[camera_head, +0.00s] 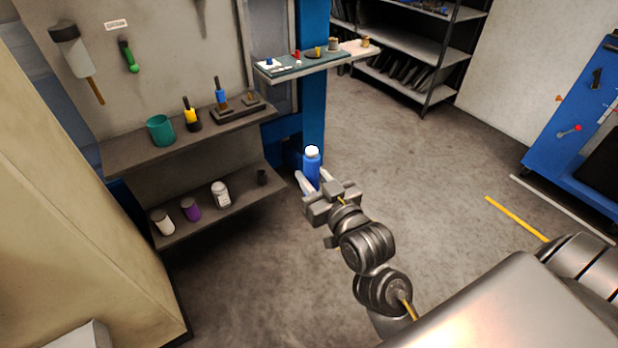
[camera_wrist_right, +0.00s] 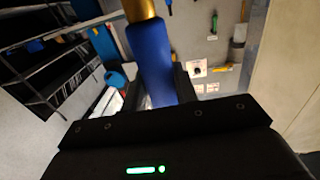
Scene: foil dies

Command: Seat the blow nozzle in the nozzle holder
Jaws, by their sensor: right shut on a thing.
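My right gripper (camera_head: 313,183) is shut on a blue cylinder with a pale top, seemingly the blow nozzle (camera_head: 312,167). It holds it upright in the air, to the right of the shelves. In the right wrist view the blue body (camera_wrist_right: 151,55) stands between the fingers, with a brass end at the top edge. A dark block (camera_head: 240,110) on the upper shelf looks like the nozzle holder. A blue-and-black tool (camera_head: 221,95) stands upright at its left part, and a small brass-coloured piece (camera_head: 250,99) at its right. The gripper is apart from the block. My left gripper is out of view.
The upper shelf (camera_head: 130,153) also holds a teal cup (camera_head: 160,130) and a yellow-and-black tool (camera_head: 191,116). Several bottles stand on the lower shelf (camera_head: 240,197). A blue post (camera_head: 314,100) and a raised tray (camera_head: 300,66) are beyond the gripper.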

